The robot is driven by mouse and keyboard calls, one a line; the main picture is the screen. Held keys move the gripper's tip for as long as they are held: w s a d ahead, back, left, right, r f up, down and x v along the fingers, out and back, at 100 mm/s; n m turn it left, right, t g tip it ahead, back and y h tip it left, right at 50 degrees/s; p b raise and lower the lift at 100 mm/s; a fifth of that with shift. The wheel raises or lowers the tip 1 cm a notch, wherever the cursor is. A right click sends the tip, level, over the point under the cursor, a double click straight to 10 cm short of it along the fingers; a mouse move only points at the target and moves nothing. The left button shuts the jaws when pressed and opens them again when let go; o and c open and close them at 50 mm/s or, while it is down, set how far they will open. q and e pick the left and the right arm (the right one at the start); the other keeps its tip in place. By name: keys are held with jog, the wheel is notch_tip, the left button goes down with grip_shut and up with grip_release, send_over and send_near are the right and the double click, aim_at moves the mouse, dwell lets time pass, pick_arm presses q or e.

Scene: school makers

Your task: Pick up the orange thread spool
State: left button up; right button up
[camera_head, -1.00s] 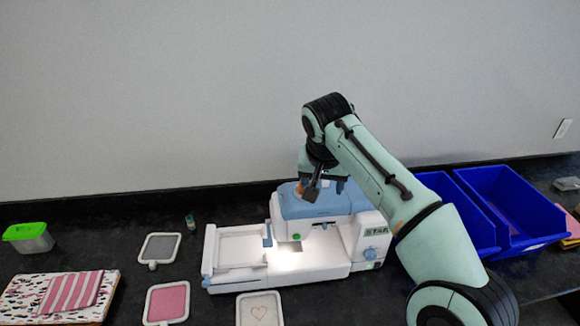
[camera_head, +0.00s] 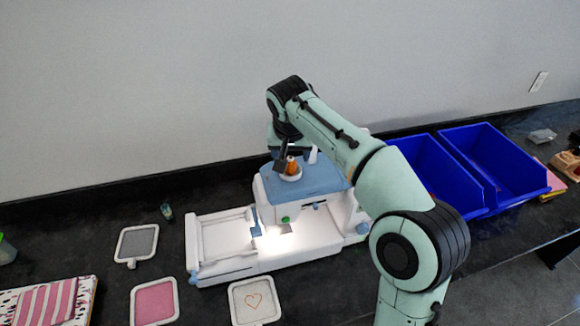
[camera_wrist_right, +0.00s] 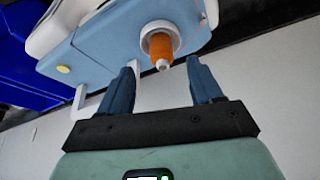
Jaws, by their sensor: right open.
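The orange thread spool (camera_head: 292,167) stands on top of the white and blue sewing machine (camera_head: 325,178). In the right wrist view the spool (camera_wrist_right: 161,45) sits in a round white holder on the machine's blue top. My right gripper (camera_head: 283,160) is at the spool in the head view. In the right wrist view the right gripper (camera_wrist_right: 158,75) is open, its two dark blue fingers apart. The spool's tip lies between the lines of the fingers, just ahead of the fingertips, with nothing held. My left gripper is not in view.
Blue bins (camera_head: 482,152) stand to the right of the machine. Embroidery hoops (camera_head: 154,302) and folded striped cloth (camera_head: 48,302) lie at the front left. A small dark green bottle (camera_head: 166,211) stands left of the machine. The wall is close behind.

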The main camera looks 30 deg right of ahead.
aim_at(290, 159)
jog(key=x, duration=0.5)
jog(key=shift+w, duration=0.4)
jog(key=shift+s, duration=0.15)
jog(key=c, duration=1.1)
